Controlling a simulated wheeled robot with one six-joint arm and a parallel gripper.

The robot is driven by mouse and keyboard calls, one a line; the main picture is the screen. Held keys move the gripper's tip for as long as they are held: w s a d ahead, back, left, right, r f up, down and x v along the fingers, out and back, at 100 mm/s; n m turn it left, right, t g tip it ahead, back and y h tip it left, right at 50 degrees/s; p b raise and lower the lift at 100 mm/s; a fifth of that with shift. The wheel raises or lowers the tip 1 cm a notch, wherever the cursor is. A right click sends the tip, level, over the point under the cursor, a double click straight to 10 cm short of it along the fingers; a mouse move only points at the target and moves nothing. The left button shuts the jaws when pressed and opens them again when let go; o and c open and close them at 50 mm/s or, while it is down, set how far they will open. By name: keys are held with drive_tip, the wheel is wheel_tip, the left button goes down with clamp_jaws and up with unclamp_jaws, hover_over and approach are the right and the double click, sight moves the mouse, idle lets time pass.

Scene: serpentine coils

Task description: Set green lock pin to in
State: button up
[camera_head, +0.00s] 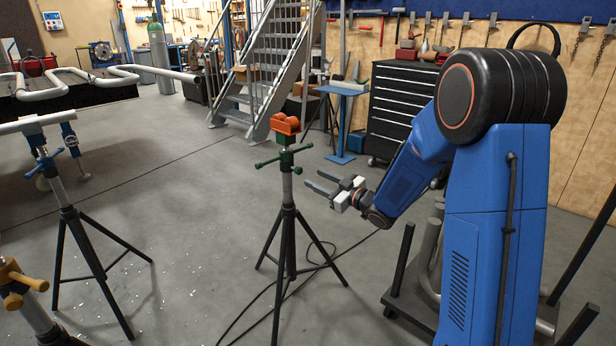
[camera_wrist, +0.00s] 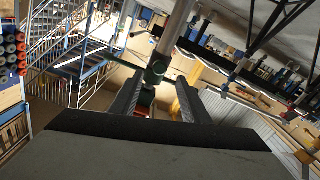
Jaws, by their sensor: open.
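A tripod stand (camera_head: 290,240) with an orange head (camera_head: 287,124) stands upright in mid-floor. In the wrist view, the green collar (camera_wrist: 155,72) shows upside down between my fingers (camera_wrist: 161,84), apparently beyond the tips.
Another tripod (camera_head: 70,215) holding a pipe stands left, with a yellow-handled stand (camera_head: 22,285) in the near left corner. A cable (camera_head: 335,262) lies on the floor. A black drawer cabinet (camera_head: 400,105) and blue stand (camera_head: 343,120) are behind.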

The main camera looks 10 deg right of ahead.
drive_tip(key=v, duration=0.9)
drive_tip(key=shift+s+d, duration=0.1)
drive_tip(key=s+d+r+m+g+h, duration=0.1)
drive_tip(key=s+d+r+m+h, duration=0.1)
drive_tip(key=s+d+m+h, duration=0.3)
drive_tip(key=s+d+r+m+g+h, duration=0.1)
drive_tip(key=s+d+r+m+h, duration=0.2)
drive_tip(key=s+h, duration=0.35)
drive_tip(key=s+a+f+m+g, duration=0.1)
drive_tip(key=s+g, duration=0.3)
drive_tip(key=s, duration=1.1)
drive_tip(key=s+a+f+m+g, duration=0.1)
drive_tip(key=s+a+f+g, duration=0.2)
drive_tip(key=s, duration=1.1)
drive_tip(key=shift+s+g+y, duration=0.35)
drive_tip(key=shift+g+y, duration=0.05)
drive_tip(key=shift+y, duration=0.05)
idle(0.5)
